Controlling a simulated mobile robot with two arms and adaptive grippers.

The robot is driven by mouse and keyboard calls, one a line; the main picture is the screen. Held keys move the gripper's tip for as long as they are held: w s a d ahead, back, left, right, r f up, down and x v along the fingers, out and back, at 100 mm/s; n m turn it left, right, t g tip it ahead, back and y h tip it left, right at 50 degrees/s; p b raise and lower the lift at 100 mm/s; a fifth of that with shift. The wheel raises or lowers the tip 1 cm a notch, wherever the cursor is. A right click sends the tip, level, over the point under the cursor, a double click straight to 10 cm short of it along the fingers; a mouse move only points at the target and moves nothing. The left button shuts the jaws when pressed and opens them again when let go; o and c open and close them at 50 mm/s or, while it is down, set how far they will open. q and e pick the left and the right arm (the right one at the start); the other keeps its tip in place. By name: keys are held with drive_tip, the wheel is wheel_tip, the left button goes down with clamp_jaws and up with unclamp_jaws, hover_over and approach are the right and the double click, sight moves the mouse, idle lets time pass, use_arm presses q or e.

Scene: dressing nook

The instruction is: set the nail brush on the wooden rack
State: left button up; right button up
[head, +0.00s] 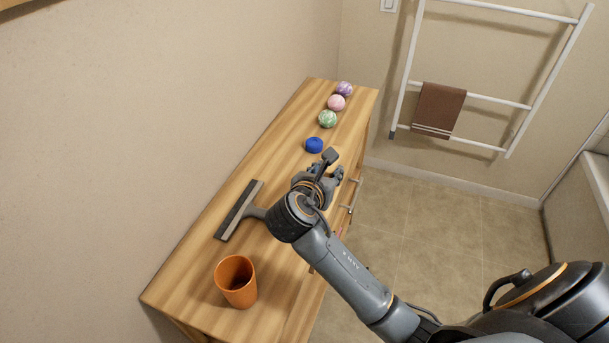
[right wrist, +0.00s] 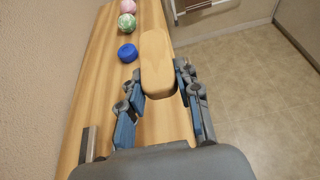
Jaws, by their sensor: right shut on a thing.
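My right gripper (head: 327,176) is over the right edge of a long wooden piece of furniture (head: 290,103) with drawer handles. This is the only wooden stand I can make out as the rack. In the right wrist view, the right gripper (right wrist: 158,92) is shut on a tan, round-ended wooden block, which I take as the nail brush (right wrist: 157,58). It sits between the fingers, its far end past the fingertips. In the head view the brush is hidden by the hand. I cannot tell whether it touches the wood below. My left gripper is not in view.
On the wooden top are a blue round item (head: 314,145), a green ball (head: 327,119), a pink ball (head: 336,103), a purple ball (head: 344,89), a squeegee (head: 238,210) and an orange cup (head: 236,281). A white ladder rail (head: 480,97) holds a brown towel (head: 438,110).

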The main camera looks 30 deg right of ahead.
drive_tip(key=w+f, duration=0.2)
drive_tip(key=w, duration=0.1)
drive_tip(key=w+f, duration=0.5)
drive_tip(key=w, duration=0.1)
drive_tip(key=shift+w+a+f, duration=0.1)
drive_tip(key=shift+a+f, duration=0.15)
drive_tip(key=shift+f, duration=0.1)
drive_tip(key=shift+w+f, duration=0.1)
drive_tip(key=shift+f, duration=1.55)
drive_tip(key=o, duration=1.1)
drive_tip(key=shift+f, duration=0.1)
drive_tip(key=shift+o, duration=0.2)
